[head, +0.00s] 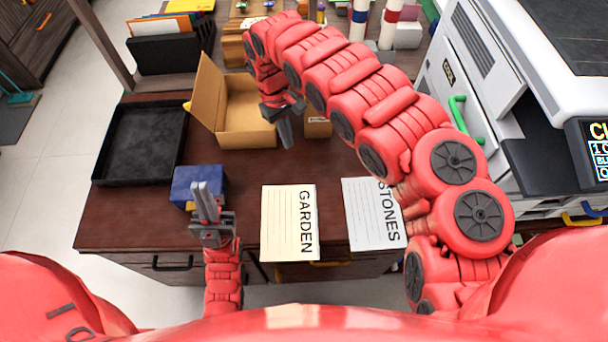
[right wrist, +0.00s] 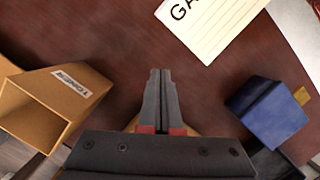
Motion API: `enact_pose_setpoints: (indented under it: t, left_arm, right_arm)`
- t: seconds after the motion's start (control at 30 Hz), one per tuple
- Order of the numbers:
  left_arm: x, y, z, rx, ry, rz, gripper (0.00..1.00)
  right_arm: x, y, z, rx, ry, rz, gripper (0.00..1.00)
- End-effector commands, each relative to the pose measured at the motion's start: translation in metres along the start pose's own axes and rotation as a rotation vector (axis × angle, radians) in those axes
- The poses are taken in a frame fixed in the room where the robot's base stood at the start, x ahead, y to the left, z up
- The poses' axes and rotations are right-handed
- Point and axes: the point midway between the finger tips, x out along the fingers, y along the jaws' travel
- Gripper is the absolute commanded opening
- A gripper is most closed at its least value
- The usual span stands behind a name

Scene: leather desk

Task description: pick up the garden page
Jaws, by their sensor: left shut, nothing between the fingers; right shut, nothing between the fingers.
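The garden page (head: 282,225) is a cream sheet with ruled lines and the word GARDEN, lying flat near the desk's front edge. Part of it shows at the top of the right wrist view (right wrist: 215,25). My left gripper (head: 205,190) is shut and empty, left of the page, by the blue box. My right gripper (head: 287,140) is shut and empty above the desk, beyond the page and apart from it. Its closed fingers also show in the right wrist view (right wrist: 161,75). The whole garden page is uncovered in the head view.
A STONES page (head: 365,225) lies right of the garden page, partly hidden by my right arm. A blue box (head: 188,186), an open cardboard box (head: 245,132), a small toner box (right wrist: 62,97) and a black tray (head: 120,165) stand around. A printer (head: 470,60) is at right.

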Motion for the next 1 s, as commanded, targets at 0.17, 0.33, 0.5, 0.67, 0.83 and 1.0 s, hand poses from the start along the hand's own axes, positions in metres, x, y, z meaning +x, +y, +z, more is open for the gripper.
enact_pose_setpoints:
  t: [0.17,0.33,0.5,0.67,0.83,1.0]
  left_arm:
    - [0.004,0.000,-0.001,0.000,0.000,0.000,0.00]
    - [0.014,-0.001,-0.002,0.000,0.000,0.000,0.00]
    - [0.023,-0.001,-0.004,0.000,0.000,0.000,0.00]
    - [0.029,-0.002,-0.005,0.000,0.000,0.000,0.00]
    - [0.040,-0.002,-0.007,0.000,0.000,0.000,0.00]
    - [0.050,-0.003,-0.008,0.000,0.000,0.000,0.00]
  right_arm:
    - [0.009,0.001,0.003,0.009,-0.005,-0.002,0.00]
    - [0.038,0.000,0.004,0.007,-0.010,-0.005,0.00]
    - [0.073,-0.001,0.004,0.005,-0.009,-0.004,0.00]
    - [0.103,-0.001,0.004,0.006,-0.008,-0.004,0.00]
    - [0.101,0.001,0.018,0.004,-0.006,0.000,0.00]
    - [0.103,0.002,0.031,0.006,-0.004,0.001,0.00]
